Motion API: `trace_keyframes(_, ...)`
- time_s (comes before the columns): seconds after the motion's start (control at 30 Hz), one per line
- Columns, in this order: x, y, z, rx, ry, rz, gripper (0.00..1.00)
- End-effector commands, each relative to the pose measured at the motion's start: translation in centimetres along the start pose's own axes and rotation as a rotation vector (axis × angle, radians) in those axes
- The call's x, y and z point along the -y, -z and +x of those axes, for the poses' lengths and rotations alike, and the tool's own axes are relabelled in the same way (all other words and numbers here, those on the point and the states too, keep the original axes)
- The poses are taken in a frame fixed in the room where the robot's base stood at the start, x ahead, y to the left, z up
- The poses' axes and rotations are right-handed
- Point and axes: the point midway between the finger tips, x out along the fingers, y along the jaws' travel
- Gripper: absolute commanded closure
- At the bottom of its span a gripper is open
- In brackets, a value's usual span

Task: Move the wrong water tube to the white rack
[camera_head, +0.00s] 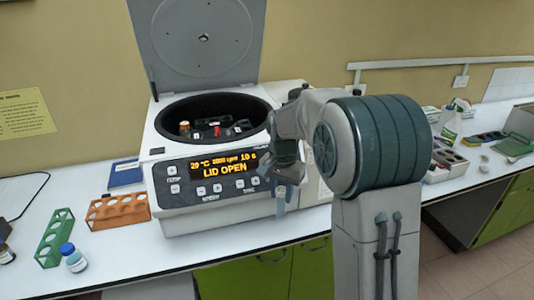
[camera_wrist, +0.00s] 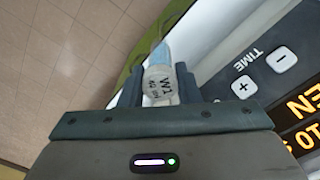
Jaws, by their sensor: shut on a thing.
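My gripper (camera_wrist: 157,88) is shut on a tube with a white cap (camera_wrist: 160,84) marked "W1" and a pale blue body (camera_wrist: 159,52). In the head view, the tube's lower end (camera_head: 281,191) hangs from my gripper (camera_head: 284,165), in front of the centrifuge's front panel and right of its display. The centrifuge (camera_head: 180,217) has its lid (camera_head: 200,75) raised, and its display reads "LID OPEN". An orange-capped tube (camera_head: 184,127) and a red part show in its bowl. I cannot make out a white rack; my arm hides part of the bench.
An orange rack (camera_head: 118,210) and a green rack (camera_head: 54,238) stand left of the centrifuge, with a blue-capped bottle (camera_head: 74,258) by the green one. A spray bottle (camera_head: 454,122) and trays are at right.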

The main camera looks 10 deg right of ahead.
Motion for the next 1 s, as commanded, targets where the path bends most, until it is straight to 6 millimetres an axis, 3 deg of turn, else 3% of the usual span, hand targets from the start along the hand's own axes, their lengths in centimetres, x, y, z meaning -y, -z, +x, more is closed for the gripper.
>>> trace_keyframes(0.03, -1.1, -0.3, 2.0, 0.007, -0.005, -0.067, 0.93)
trace_keyframes(0.2, -3.5, -0.8, 7.0, 0.007, -0.002, -0.288, 0.93)
trace_keyframes(0.5, -6.5, -1.4, 13.4, 0.006, -0.001, -0.567, 0.93)
trace_keyframes(0.73, -6.4, -1.4, 13.6, -0.001, -0.001, -0.591, 0.93)
trace_keyframes(1.0, -6.5, -1.3, 16.9, 0.000, 0.000, -0.587, 0.93)
